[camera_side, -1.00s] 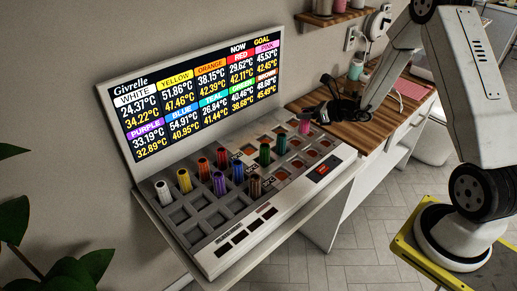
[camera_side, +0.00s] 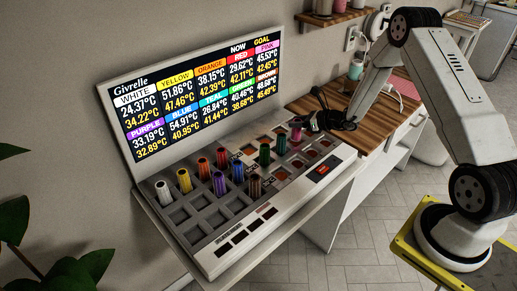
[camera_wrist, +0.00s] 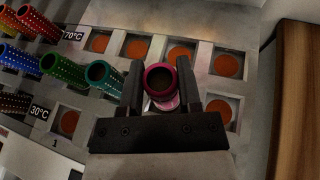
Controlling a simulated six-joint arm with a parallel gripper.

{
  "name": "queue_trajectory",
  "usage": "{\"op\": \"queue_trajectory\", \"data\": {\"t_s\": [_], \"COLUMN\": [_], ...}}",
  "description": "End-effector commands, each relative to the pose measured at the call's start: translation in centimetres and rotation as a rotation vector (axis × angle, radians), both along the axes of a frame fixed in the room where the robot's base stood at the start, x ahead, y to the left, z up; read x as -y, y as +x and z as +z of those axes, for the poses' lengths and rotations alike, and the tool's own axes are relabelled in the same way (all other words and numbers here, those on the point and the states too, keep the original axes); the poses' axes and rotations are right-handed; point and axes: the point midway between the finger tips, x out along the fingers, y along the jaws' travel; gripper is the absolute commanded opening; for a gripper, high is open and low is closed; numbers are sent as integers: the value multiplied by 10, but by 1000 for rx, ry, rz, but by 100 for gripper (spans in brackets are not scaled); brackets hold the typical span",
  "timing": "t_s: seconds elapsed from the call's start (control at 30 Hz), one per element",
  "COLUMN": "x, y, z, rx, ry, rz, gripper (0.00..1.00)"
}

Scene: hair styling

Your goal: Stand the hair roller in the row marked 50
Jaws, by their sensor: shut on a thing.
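My gripper (camera_wrist: 160,85) is shut on the pink hair roller (camera_wrist: 159,84), with one finger on each side of it. In the side view the roller (camera_side: 296,134) is upright, low over the right part of the grey roller station (camera_side: 208,262). I cannot tell whether its lower end is inside a slot. A teal roller (camera_wrist: 103,73) stands just left of my left finger. The 70°C label (camera_wrist: 72,35) and the 30°C label (camera_wrist: 40,112) show in the wrist view. The row marked 50 is not readable; the gripper hides part of the station.
Empty slots with orange-red floors lie around the gripper, such as one at the right (camera_wrist: 227,66). Several coloured rollers stand to the left, including a green one (camera_wrist: 38,25). A wooden counter (camera_side: 368,130) adjoins the station. The display panel (camera_side: 200,90) rises behind.

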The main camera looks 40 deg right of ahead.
Motion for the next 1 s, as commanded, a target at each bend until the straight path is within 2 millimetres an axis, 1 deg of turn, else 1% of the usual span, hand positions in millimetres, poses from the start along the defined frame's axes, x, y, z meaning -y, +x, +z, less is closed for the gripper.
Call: {"op": "queue_trajectory", "data": {"t_s": [0.1,0.2,0.67,0.7,0.77,0.8,1.0], "x": [0,0,0,0,0,0,0], "y": [0,0,0,0,0,0,0], "z": [-12,-16,-21,-20,-20,-20,-20], "rx": [-1,1,0,0,0,0,0], "ry": [2,-1,0,-1,-1,-1,-1], "rz": [-1,-1,0,-1,-1,-1,-1], "gripper": [0,0,0,53,72,79,79]}}
